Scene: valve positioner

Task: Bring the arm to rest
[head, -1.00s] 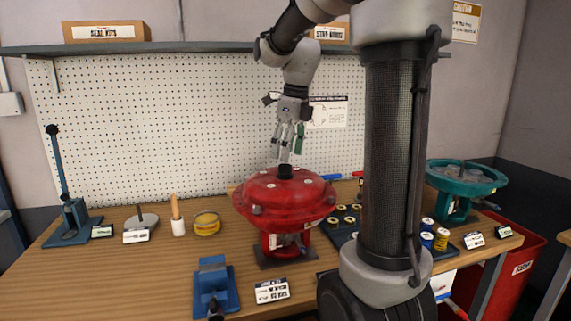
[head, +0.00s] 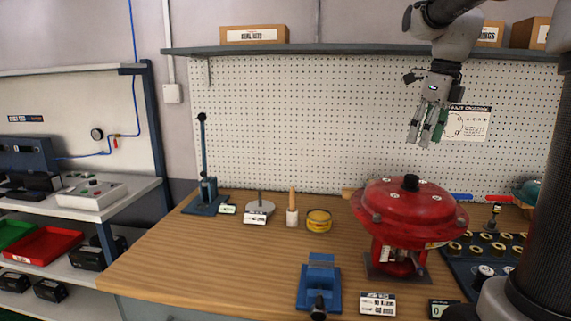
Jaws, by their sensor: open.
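My gripper (head: 426,126) hangs from my arm at the upper right of the head view, with its fingers pointing down. It is open and nothing shows between its fingers. It is in the air above the red valve actuator (head: 409,207), clear of its domed top. The red actuator stands upright on the wooden bench (head: 215,255). Part of my arm above the gripper leaves the top of the picture.
A shelf (head: 350,50) with boxes runs behind my arm. A blue vise (head: 320,283), a yellow tin (head: 318,220) and a blue lever press (head: 205,180) stand on the bench. A side rack with a red tray (head: 45,245) is at left. The front-left bench is clear.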

